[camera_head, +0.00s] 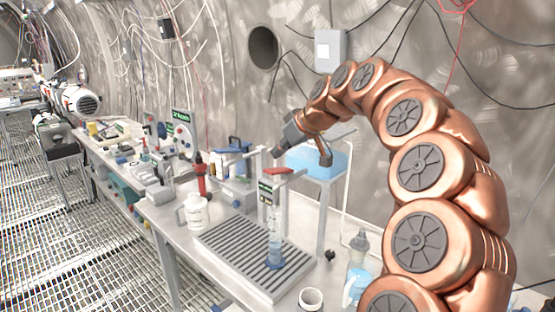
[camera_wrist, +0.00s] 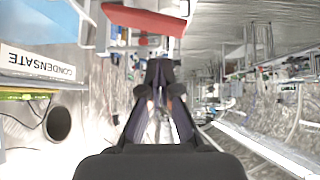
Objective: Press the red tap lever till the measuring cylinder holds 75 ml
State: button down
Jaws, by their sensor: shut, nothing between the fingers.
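The red tap lever (camera_head: 277,171) sits on top of the tap stand and also shows in the wrist view (camera_wrist: 145,20). The measuring cylinder (camera_head: 274,240) stands upright under the tap on a grey slatted drip tray (camera_head: 222,246). Blue shows in its lower part, but the scale is too small to read. My gripper (camera_head: 276,153) is above the lever in the head view, apparently just clear of it. In the wrist view its fingers (camera_wrist: 159,68) are together and empty, with the lever beyond their tips.
A blue-filled tank (camera_head: 322,164) on a stand is behind the tap. A white bottle (camera_head: 194,211) and red-topped stand (camera_head: 200,176) are left of the tray. A wash bottle (camera_head: 357,268) and white cup (camera_head: 311,299) are near the right front.

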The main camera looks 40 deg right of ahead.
jog(key=d+b+v, duration=0.1)
jog(key=b+v, duration=0.1)
jog(key=v, duration=0.8)
jog(key=shift+w+d+r, duration=0.15)
jog(key=shift+w+d, duration=0.05)
jog(key=shift+d, duration=0.2)
dwell(1.3)
jog(key=s+a+f+g, duration=0.2)
jog(key=a+f, duration=0.2)
jog(key=a, duration=0.4)
jog(key=s+a+f+g+p, duration=0.1)
jog(key=s+a+f+g, duration=0.15)
jog(key=a+f, duration=0.4)
jog(key=s+a+f+g, duration=0.1)
jog(key=s+a+f, duration=0.15)
jog(key=a, duration=0.65)
jog(key=s+a+f+m+g+h, duration=0.1)
jog(key=s+a+f+g, duration=0.1)
jog(key=s+f, duration=0.6)
jog(key=s+a+f+m+g+p, duration=0.1)
jog(key=s+a+f+g, duration=0.1)
jog(key=s+f, duration=0.7)
jog(key=s+g, duration=0.1)
jog(key=s, duration=0.4)
jog(key=shift+s+a+f+m+h, duration=0.2)
jog(key=shift+s+f+m+h, duration=0.05)
jog(key=shift+s+m+h, duration=0.15)
